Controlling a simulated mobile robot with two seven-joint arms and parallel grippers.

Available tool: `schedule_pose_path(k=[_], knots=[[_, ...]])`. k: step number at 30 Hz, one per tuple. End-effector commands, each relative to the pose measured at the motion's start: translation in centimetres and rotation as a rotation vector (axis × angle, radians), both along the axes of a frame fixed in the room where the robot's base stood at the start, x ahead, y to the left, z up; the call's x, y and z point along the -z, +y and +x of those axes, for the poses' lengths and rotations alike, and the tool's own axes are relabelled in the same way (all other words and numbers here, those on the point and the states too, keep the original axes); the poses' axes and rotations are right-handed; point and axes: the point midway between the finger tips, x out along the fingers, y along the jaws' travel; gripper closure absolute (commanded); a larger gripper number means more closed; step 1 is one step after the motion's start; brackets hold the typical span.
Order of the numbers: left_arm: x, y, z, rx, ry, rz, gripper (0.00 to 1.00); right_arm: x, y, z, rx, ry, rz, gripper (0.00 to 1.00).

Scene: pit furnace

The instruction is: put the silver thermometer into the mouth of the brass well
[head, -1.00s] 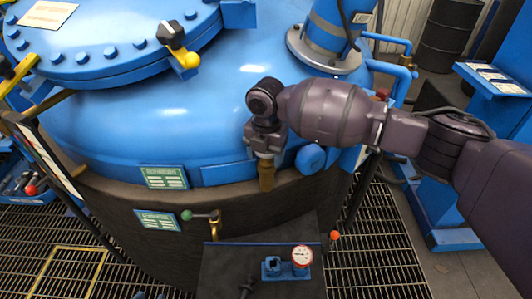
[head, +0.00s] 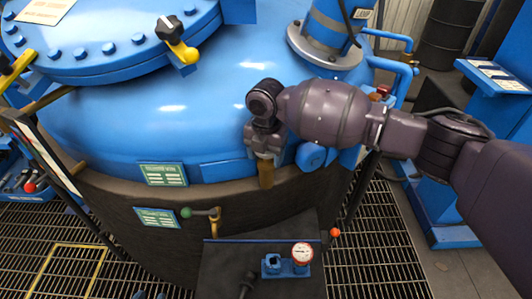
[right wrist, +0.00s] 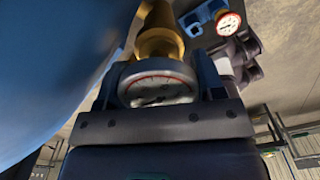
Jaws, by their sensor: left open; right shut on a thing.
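The silver thermometer (right wrist: 157,85) sits between the fingers of my right gripper (right wrist: 157,92), its round white dial facing the wrist camera. The brass well (right wrist: 155,30) shows just beyond the dial in the right wrist view. In the head view, my right gripper (head: 265,150) points down over the brass well (head: 266,174) at the side of the blue vessel. The thermometer's stem and the well's mouth are hidden, so I cannot tell how far the stem is in. At the bottom edge of the head view, two small tips look like my open left gripper (head: 150,295).
The blue furnace vessel (head: 120,125) fills the middle, with a bolted lid (head: 100,60) above. A red-rimmed gauge (head: 302,254) stands in a blue holder on a dark stand (head: 225,260). A green-knobbed lever (head: 200,213) is left of the well. Grating floor lies below.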

Motion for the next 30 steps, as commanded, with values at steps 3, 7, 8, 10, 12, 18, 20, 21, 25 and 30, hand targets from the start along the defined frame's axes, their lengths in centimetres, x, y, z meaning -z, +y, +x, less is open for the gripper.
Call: schedule_pose_path(k=[3,7,8,10,12,18,20,21,25,30], knots=[[0.0,0.0,0.0,0.000,0.000,0.000,0.57,0.0,0.0,0.0,0.000,0.000,0.000,0.22],[0.0,0.0,0.0,0.000,0.001,0.000,0.57,0.0,0.1,0.0,-0.001,-0.001,0.003,0.08],[0.0,0.0,0.0,0.000,0.001,0.000,0.57,-0.1,0.1,0.0,-0.001,-0.002,0.004,0.08],[0.0,0.0,-0.1,0.000,0.002,0.000,0.57,-0.1,0.2,0.0,-0.002,-0.003,0.004,0.08],[0.1,0.0,-0.1,0.000,0.002,0.000,0.57,-0.1,0.2,0.0,-0.002,-0.004,0.006,0.08],[0.1,0.0,-0.1,0.000,0.002,0.000,0.57,-0.2,0.3,0.0,-0.003,-0.006,0.008,0.08],[0.0,0.0,-0.1,0.000,0.002,0.000,0.57,-0.3,0.4,0.0,-0.004,-0.006,0.008,0.08],[0.0,0.0,-0.1,0.000,0.001,0.000,0.57,-0.5,0.4,0.1,-0.004,-0.006,0.009,0.08],[-0.2,0.0,0.0,0.000,-0.001,-0.001,0.57,-2.0,0.4,0.1,-0.004,-0.009,0.011,0.08],[-0.6,0.0,0.1,-0.001,-0.005,0.000,0.57,-5.0,0.0,0.1,0.000,-0.010,0.008,0.08]])
